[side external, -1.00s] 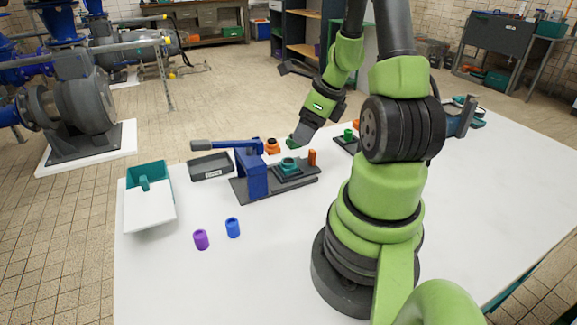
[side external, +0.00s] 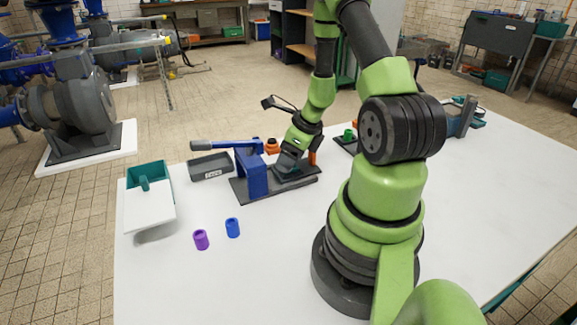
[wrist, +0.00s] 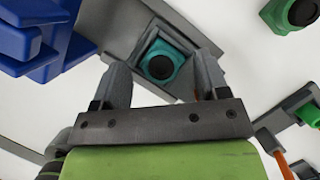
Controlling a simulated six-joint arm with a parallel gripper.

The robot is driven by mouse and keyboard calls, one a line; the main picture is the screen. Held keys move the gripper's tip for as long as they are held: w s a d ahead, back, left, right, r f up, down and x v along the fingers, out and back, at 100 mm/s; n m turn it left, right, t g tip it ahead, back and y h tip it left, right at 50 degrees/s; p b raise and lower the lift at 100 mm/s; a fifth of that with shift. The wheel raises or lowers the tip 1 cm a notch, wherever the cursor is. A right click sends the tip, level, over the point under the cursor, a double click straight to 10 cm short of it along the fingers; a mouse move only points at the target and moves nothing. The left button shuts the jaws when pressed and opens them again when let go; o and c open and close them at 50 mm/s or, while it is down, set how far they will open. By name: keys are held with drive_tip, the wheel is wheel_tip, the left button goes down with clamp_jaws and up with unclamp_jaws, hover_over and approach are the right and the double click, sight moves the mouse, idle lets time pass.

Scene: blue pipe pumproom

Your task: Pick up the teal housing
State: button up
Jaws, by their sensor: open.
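The teal housing (wrist: 162,62) shows in the wrist view as a squarish teal block with a dark round opening. My gripper (wrist: 163,68) is open, with one finger to each side of the housing in the wrist view. I cannot tell whether the fingers touch it. In the side view my gripper (side external: 290,163) is low over the fixture and hides most of the housing. The blue press (side external: 252,172) stands just left of it on the dark base plate (side external: 262,195).
An orange peg (side external: 312,158) stands close to the right of my gripper. Purple (side external: 201,240) and blue (side external: 232,227) cylinders stand in front. The white table is clear at front centre.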

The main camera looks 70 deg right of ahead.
drive_tip(key=shift+f, duration=0.1)
drive_tip(key=c, duration=1.2)
drive_tip(key=shift+w+r, duration=0.1)
drive_tip(key=shift+r, duration=4.9)
